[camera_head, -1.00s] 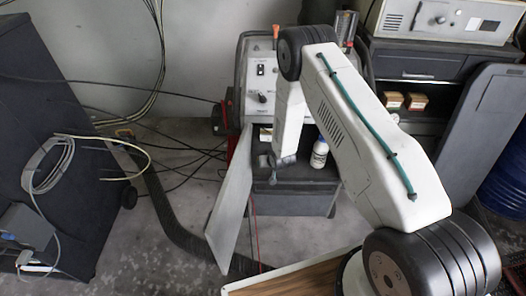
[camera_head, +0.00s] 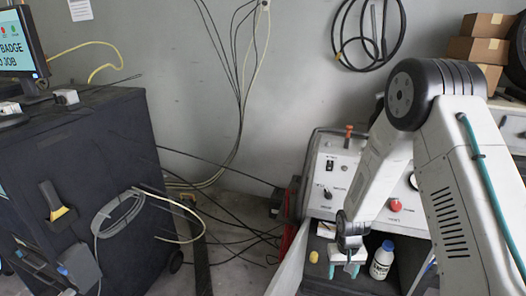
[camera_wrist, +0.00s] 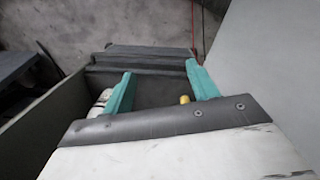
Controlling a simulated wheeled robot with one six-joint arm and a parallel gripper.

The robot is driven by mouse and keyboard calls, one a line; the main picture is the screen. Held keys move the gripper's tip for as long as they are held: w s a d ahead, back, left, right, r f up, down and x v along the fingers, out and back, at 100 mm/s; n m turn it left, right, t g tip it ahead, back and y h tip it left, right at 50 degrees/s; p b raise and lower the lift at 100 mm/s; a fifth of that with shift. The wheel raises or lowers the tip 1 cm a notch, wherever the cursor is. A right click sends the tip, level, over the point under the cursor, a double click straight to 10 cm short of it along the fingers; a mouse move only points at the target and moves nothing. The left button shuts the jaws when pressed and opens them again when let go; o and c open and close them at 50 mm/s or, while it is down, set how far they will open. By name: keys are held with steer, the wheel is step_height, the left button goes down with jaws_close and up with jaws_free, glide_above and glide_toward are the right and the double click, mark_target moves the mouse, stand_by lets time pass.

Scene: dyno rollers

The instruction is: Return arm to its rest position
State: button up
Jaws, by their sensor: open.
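My white arm comes in from the right in the head view and bends down to my gripper (camera_head: 347,268). The gripper points down over the open compartment of the grey console cart, with nothing seen between its fingers. In the wrist view its two teal fingers (camera_wrist: 161,86) are spread wide apart.
The console panel (camera_head: 332,180) with knobs and a red button rises behind the gripper. A pale door panel (camera_head: 287,268) stands open at left. A dark cabinet (camera_head: 85,170) with a monitor is farther left. Cables (camera_head: 225,222) hang along the wall and cross the floor between.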

steer(key=s+r, duration=0.9)
steer(key=r, duration=0.4)
steer(key=s+r+t, duration=0.1)
steer(key=s+r, duration=0.9)
steer(key=r, duration=0.4)
steer(key=s+r+t, duration=0.1)
steer(key=s+r, duration=0.8)
steer(key=r, duration=0.5)
steer(key=shift+s+d+r, duration=0.25)
steer(key=shift+s+d, duration=0.1)
steer(key=shift+s, duration=0.05)
